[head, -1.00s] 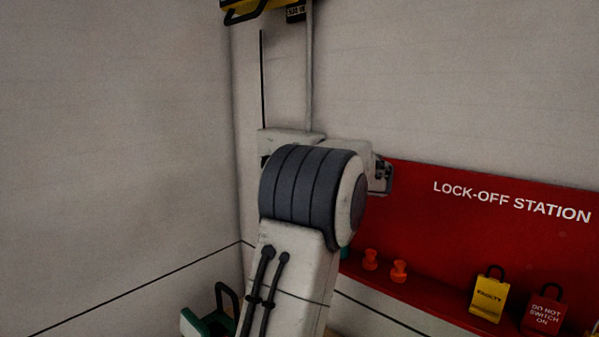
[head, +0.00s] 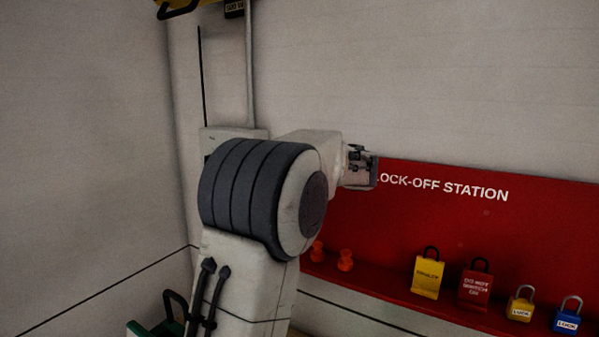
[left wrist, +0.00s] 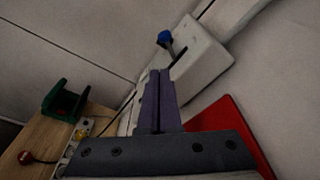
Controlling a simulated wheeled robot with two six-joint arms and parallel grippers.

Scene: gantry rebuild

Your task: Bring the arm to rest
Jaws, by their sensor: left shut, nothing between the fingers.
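My left arm (head: 255,200) rises through the middle of the head view, its wrist end (head: 358,168) bent to the right in front of the red board's upper left corner. The fingertips cannot be made out there. In the left wrist view my left gripper (left wrist: 158,76) is shut and empty, its two fingers side by side. Beyond them is a white box (left wrist: 205,55) with a dark slot and a blue-tipped lever (left wrist: 165,40). I cannot tell whether the fingers touch it. My right gripper is in neither view.
The upper right wall is bare.

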